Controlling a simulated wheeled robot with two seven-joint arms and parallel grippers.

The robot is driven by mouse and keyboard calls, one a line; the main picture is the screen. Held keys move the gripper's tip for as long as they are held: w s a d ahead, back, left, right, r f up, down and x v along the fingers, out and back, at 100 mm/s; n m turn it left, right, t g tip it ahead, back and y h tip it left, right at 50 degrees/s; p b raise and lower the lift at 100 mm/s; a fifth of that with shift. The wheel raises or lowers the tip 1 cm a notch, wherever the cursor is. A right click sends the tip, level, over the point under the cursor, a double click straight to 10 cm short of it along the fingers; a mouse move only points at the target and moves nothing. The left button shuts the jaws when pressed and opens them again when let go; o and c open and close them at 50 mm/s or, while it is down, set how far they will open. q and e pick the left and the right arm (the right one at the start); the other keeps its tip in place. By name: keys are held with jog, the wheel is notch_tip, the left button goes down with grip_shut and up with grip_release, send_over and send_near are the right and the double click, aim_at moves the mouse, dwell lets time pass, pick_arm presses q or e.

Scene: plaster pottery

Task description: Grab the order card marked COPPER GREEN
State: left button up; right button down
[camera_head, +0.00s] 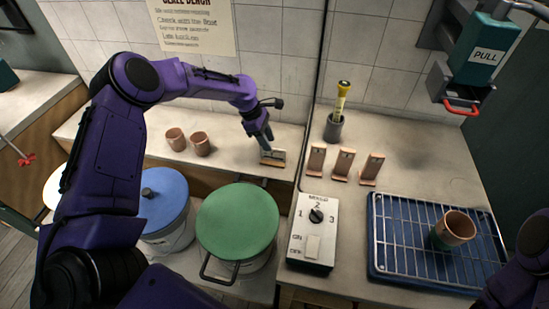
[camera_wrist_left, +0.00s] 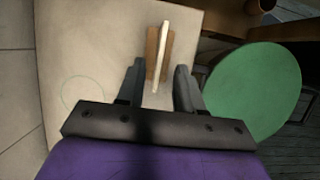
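A small order card (camera_wrist_left: 163,45) stands upright in a wooden holder (camera_wrist_left: 151,55) and shows nearly edge-on in the left wrist view. In the head view the card and holder (camera_head: 272,157) sit near the right end of the left counter; no writing on the card is legible. My left gripper (camera_head: 266,139) is just above the card. In the left wrist view my left gripper (camera_wrist_left: 158,77) is open, with its fingers apart on either side of the card's near end; I cannot tell whether they touch it. My right gripper is out of view.
Two clay cups (camera_head: 188,142) stand left of the card. Blue-lidded (camera_head: 163,200) and green-lidded (camera_head: 238,222) buckets are in front. Several items are on the right counter: wooden stands (camera_head: 343,163), a control box (camera_head: 312,240), and a rack tray (camera_head: 400,245) holding a cup (camera_head: 455,228).

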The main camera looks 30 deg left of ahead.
aim_at(275, 160)
pick_arm(q)
jog(key=shift+w+d+f, duration=0.1)
jog(key=shift+d+f, duration=0.15)
jog(key=shift+f, duration=0.3)
jog(key=p+x, duration=0.1)
jog(key=x, duration=0.3)
jog(key=shift+d+f+p, duration=0.25)
jog(key=shift+f+p, duration=0.05)
jog(key=shift+f, duration=0.05)
jog(key=shift+w+d+f, duration=0.1)
jog(key=shift+w+f, duration=0.05)
jog(key=shift+f, duration=0.25)
jog(key=shift+r, duration=0.1)
grip_shut()
